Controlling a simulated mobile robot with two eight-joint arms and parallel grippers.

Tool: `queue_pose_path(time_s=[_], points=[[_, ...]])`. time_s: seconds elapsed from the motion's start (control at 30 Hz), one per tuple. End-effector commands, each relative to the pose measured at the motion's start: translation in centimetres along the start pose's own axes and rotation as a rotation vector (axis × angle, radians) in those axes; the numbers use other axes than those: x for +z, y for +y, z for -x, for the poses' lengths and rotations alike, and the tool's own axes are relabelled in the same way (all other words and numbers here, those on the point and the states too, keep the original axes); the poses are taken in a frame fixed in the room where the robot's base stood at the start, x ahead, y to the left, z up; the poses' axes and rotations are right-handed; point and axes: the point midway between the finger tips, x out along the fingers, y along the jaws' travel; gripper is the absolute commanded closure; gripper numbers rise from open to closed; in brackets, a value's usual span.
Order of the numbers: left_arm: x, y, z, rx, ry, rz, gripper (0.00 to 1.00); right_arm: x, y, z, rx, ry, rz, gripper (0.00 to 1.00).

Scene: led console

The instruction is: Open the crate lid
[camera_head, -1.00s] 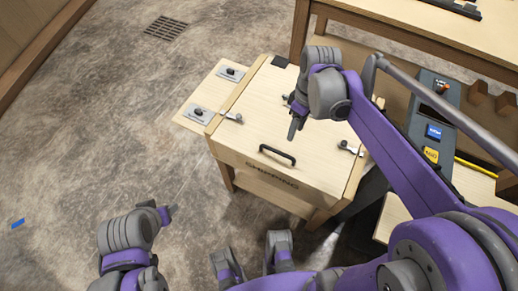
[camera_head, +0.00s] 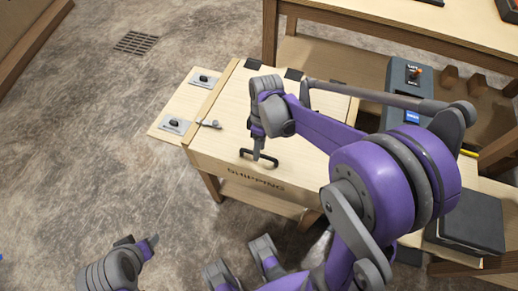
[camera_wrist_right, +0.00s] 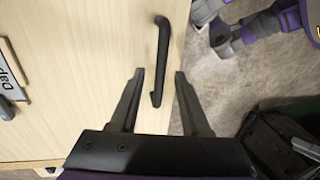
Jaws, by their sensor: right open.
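The crate (camera_head: 255,183), marked SHIPPING, has a pale wood lid (camera_head: 222,125), lying closed. A black bar handle (camera_head: 246,153) is near the lid's front edge. My right gripper (camera_head: 259,155) reaches down to the handle. In the right wrist view, the open fingers (camera_wrist_right: 159,74) point along the lid, with the handle (camera_wrist_right: 162,50) running lengthwise between them, its near end between the tips. Neither finger clearly touches it. A latch (camera_head: 209,124) shows at the lid's left. My arm hides the lid's right side. My left gripper (camera_head: 150,243) is low left, away from the crate; its jaws are unclear.
A side board (camera_head: 160,134) with two labelled knobs adjoins the crate's left. A wooden table (camera_head: 370,20) stands behind. A grey control box (camera_head: 398,80) and a dark box (camera_head: 473,222) are to the right. The floor left of the crate is clear.

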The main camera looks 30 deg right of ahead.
Motion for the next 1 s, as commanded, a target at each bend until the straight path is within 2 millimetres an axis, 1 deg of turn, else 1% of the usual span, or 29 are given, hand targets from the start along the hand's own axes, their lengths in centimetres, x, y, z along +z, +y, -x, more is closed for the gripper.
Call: queue_pose_path(time_s=[0.1, 0.37, 0.4, 0.57, 0.6, 0.63, 1.0], points=[[0.05, 0.00, -0.11, 0.000, 0.000, 0.000, 0.42, 0.00, -0.02, -0.58, 0.000, 0.000, 0.000, 0.53], [0.05, 0.00, -0.09, 0.000, 0.000, 0.000, 0.42, 0.00, -0.03, -0.63, 0.000, 0.000, 0.000, 0.53], [0.05, 0.00, -0.09, 0.000, 0.000, 0.000, 0.42, 0.00, -0.03, -0.63, 0.000, 0.000, 0.000, 0.60], [0.05, 0.00, -0.09, 0.000, 0.000, 0.000, 0.42, 0.00, -0.03, -0.62, 0.000, 0.000, 0.000, 0.89], [0.05, 0.00, -0.09, 0.000, 0.000, 0.000, 0.42, 0.00, -0.03, -0.61, 0.000, 0.000, 0.000, 0.96], [0.05, 0.00, -0.09, 0.000, 0.000, 0.000, 0.42, 0.00, -0.03, -0.61, 0.000, 0.000, 0.000, 1.00], [0.05, 0.00, -0.09, 0.000, 0.000, 0.000, 0.42, 0.00, -0.02, -0.60, 0.000, 0.000, 0.000, 1.00]])
